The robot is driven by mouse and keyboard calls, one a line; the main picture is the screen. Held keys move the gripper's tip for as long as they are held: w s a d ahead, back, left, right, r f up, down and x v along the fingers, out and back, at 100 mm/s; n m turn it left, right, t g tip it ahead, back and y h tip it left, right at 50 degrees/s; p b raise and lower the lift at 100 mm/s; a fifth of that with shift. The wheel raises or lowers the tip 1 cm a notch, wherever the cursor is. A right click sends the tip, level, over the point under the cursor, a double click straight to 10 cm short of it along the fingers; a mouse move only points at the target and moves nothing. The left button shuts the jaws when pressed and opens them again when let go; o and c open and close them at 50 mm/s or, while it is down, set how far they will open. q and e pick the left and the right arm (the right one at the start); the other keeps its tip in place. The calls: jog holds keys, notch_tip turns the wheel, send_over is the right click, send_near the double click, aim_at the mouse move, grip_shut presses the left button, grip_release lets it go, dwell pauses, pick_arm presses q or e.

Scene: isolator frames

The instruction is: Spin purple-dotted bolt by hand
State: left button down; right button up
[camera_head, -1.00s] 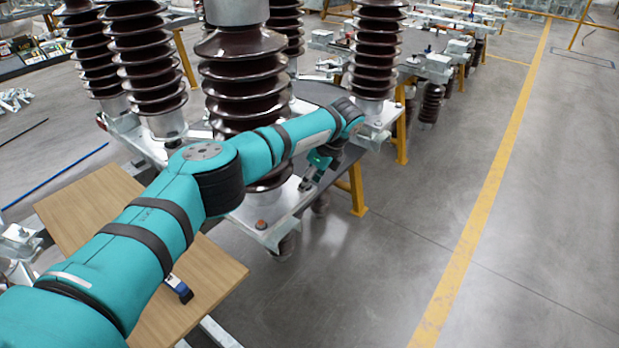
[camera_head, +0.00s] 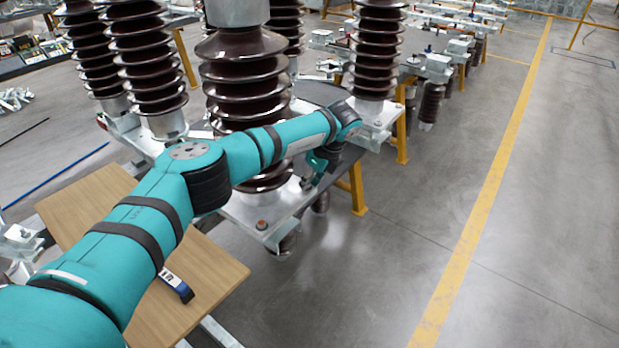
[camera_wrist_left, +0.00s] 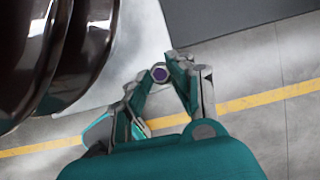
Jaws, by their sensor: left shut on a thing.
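The purple-dotted bolt (camera_wrist_left: 159,74) shows its hexagonal head and purple centre in the left wrist view, at the edge of a light metal plate (camera_wrist_left: 140,45). My left gripper (camera_wrist_left: 160,71) has its two fingertips on either side of the bolt head and is shut on it. In the head view my left gripper (camera_head: 311,176) is small and partly hidden by my forearm, at the plate (camera_head: 240,213) under the nearest brown insulator (camera_head: 240,88). The bolt cannot be made out in the head view. My right gripper is not in view.
Another bolt with a reddish dot (camera_head: 262,224) sits at the plate's front corner. Ribbed insulators stand close behind my arm. A wooden board (camera_head: 210,262) with a small dark-ended tool (camera_head: 179,288) lies below it. The floor to the right is open, with a yellow line (camera_head: 480,205).

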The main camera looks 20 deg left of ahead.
pick_arm(q)
jog(key=shift+m+t, duration=0.5)
jog(key=shift+m, duration=0.7)
jog(key=shift+s+a+m+t+h+b, duration=0.1)
jog(key=shift+m+t+h+b, duration=0.2)
jog(key=shift+m+b, duration=0.45)
jog(key=shift+s+a+m+t+h+b, duration=0.1)
jog(key=shift+m+t+h+b, duration=0.2)
jog(key=shift+m, duration=0.75)
jog(key=shift+d, duration=0.1)
jog(key=c, duration=1.2)
grip_release()
